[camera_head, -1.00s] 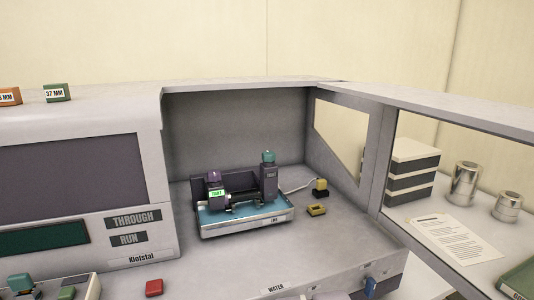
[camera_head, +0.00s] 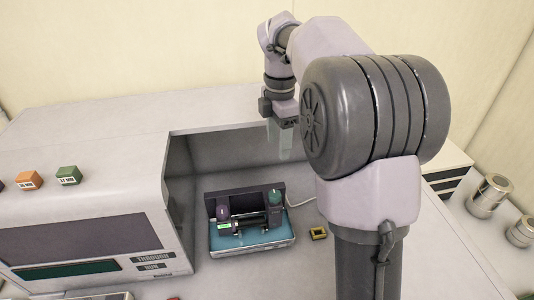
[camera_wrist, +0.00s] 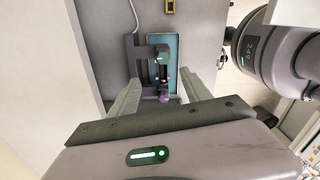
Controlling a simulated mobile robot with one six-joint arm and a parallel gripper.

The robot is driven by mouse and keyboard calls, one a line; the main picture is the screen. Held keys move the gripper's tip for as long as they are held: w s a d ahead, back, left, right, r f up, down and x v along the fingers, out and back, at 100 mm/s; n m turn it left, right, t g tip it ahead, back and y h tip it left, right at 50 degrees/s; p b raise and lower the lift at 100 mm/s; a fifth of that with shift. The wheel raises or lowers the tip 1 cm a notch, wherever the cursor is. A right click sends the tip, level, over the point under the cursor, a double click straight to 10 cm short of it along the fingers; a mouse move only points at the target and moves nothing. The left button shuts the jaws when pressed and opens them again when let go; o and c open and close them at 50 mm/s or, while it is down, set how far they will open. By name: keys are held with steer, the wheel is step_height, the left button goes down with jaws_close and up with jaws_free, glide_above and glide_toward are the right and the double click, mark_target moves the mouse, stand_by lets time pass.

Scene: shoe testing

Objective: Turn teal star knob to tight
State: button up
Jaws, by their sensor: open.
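The teal star knob (camera_head: 275,197) sits on top of the right post of a dark purple fixture (camera_head: 247,192), on a blue tray (camera_head: 285,234) inside the open chamber. It also shows in the wrist view (camera_wrist: 162,51), between the lines of my fingers and beyond them. A purple knob (camera_head: 223,212) tops the left post, above a small lit green label (camera_head: 225,226) too small to read now. My gripper (camera_head: 285,150) hangs pointing down above and behind the fixture, open and empty. In the wrist view my gripper (camera_wrist: 157,85) has its fingers apart, touching nothing visible.
The chamber's left wall (camera_head: 178,185) and its top (camera_head: 150,118) stand close around the fixture. A yellow block (camera_head: 318,233) and a white cable (camera_head: 303,202) lie right of it. My arm hides much of the right side. Orange (camera_head: 29,180) and green (camera_head: 68,175) blocks sit on the cabinet.

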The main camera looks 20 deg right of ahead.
steer(key=b, duration=0.2)
glide_above(275, 194)
step_height(275, 194, down, 6)
step_height(275, 194, down, 11)
steer(key=shift+a+r+b, duration=0.1)
steer(key=shift+r+b, duration=0.1)
steer(key=shift+b, duration=0.25)
steer(key=shift+w+f, duration=0.1)
steer(key=shift+f, duration=0.2)
jaws_close()
